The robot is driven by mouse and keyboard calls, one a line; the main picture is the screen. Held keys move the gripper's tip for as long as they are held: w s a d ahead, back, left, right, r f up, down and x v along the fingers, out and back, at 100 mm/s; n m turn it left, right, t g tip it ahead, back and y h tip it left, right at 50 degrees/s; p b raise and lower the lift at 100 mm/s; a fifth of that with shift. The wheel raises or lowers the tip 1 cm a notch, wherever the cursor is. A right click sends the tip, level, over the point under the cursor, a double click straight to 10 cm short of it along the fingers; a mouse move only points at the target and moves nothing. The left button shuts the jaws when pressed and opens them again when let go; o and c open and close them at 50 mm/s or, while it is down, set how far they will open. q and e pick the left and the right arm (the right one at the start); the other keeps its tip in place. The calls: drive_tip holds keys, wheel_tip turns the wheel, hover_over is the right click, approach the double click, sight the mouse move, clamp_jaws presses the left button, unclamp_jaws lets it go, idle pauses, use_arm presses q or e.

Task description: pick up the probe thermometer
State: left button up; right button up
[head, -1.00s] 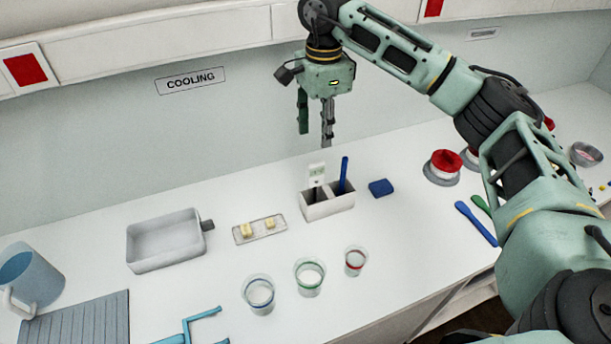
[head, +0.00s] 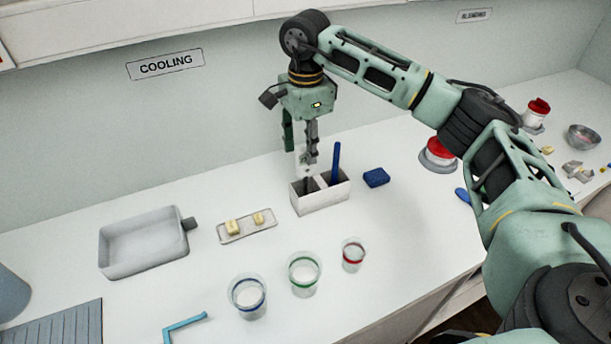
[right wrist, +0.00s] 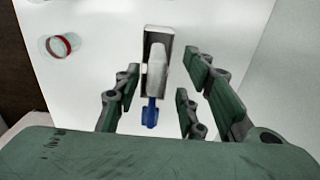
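The probe thermometer (head: 303,171) stands upright in the left compartment of a white two-part holder (head: 324,202). Its pale head is partly hidden by my right gripper (head: 300,146), which points down just above the holder. In the right wrist view the white thermometer head (right wrist: 156,62) shows between the spread fingers of the right gripper (right wrist: 162,82). The fingers are apart and I see no contact. A blue-handled tool (head: 335,163) stands in the holder's other compartment; it also shows in the right wrist view (right wrist: 150,114). My left gripper is out of view.
A blue block (head: 376,177) lies right of the holder. Cups with blue (head: 248,296), green (head: 304,275) and red (head: 353,254) bands stand in front. A small tray (head: 247,229) with yellowish pieces and a grey pan (head: 143,244) are to the left.

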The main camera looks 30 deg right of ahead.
sight(306, 165)
drive_tip(key=f, duration=0.1)
drive_tip(key=f+p, duration=0.1)
drive_tip(key=f, duration=0.1)
drive_tip(key=f+p, duration=0.1)
drive_tip(key=shift+s+a+f, duration=0.1)
drive_tip(key=shift+s+f, duration=0.15)
drive_tip(key=shift+f, duration=0.45)
clamp_jaws()
